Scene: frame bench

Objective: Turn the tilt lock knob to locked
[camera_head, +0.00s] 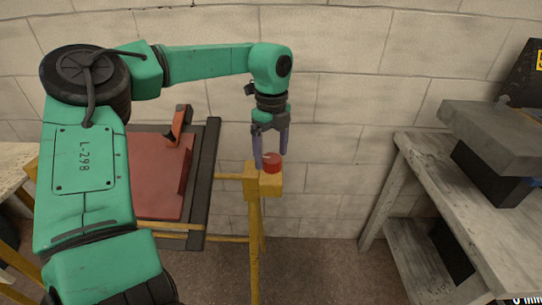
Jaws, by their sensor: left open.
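The tilt lock knob (272,162) is a small round red knob on top of a yellow post (254,215) of the frame. My left gripper (270,160) points down at the knob with its fingers open. One finger is at the knob's left side and the other is behind or beside its right edge. I cannot tell whether either finger touches the knob. The knob's lock marking is too small to read. My right gripper does not show.
A red panel (160,188) with a dark rail (205,185) sits on the yellow frame left of the knob. A grey wooden bench (415,165) with a dark machine (500,130) stands at the right. A block wall is behind. The floor between post and bench is clear.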

